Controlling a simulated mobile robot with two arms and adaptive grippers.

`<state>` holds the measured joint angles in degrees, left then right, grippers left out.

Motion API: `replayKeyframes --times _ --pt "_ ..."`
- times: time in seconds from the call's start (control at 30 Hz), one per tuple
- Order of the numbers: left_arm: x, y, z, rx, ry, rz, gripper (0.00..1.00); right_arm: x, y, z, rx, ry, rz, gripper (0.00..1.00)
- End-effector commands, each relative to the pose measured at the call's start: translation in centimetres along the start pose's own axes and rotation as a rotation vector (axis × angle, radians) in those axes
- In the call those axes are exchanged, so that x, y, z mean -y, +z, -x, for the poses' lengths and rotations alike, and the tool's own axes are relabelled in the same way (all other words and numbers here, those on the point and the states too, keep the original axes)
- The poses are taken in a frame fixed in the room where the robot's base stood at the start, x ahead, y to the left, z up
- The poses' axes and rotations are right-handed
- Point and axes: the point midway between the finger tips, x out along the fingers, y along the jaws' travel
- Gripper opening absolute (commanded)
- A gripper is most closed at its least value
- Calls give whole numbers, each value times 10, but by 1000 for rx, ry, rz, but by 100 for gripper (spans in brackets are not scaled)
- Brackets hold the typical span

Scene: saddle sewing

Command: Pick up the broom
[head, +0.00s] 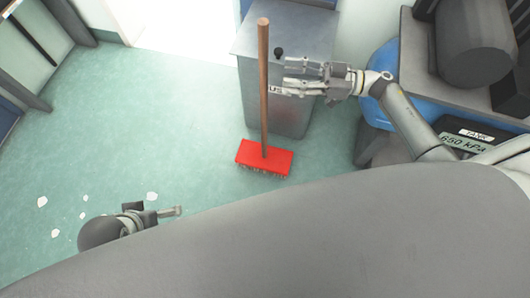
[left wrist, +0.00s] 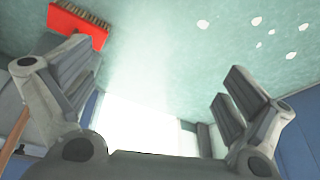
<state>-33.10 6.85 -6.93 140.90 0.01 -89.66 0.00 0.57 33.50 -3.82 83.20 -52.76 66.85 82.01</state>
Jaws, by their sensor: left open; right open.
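The broom stands upright on the floor, with a brown wooden handle (head: 263,80) and a red head (head: 264,156) with bristles below. My right gripper (head: 279,77) is open, with its fingertips close to the right side of the handle. I cannot tell whether they touch it. My left gripper (head: 170,211) is low at the left, well apart from the broom. In the left wrist view its fingers (left wrist: 150,95) are spread with nothing between them. The red head (left wrist: 78,26) also shows there at the upper left, partly behind a finger.
A grey metal cabinet (head: 303,35) stands right behind the broom. A blue tank (head: 384,62) with a pressure display (head: 466,142) is at the right, near my right arm. Several white scraps (head: 152,196) lie on the green floor at the left. The floor left of the broom is mostly clear.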

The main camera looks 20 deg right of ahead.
Motion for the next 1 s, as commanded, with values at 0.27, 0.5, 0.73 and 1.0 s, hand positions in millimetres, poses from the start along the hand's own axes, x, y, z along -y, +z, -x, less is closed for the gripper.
replayKeyframes --times 0.27,0.5,0.73,1.0 --pt "0 1 2 -3 -1 0 100 3 -2 -24 4 -23 1 46" --pt "0 4 -7 -3 -1 0 100 -1 -6 -58 1 -23 2 46" --pt "-1 -8 -8 -55 1 -2 100 0 -6 -75 6 -21 0 46" --pt "-1 -9 -8 -56 1 -2 100 0 -6 -75 6 -21 0 36"
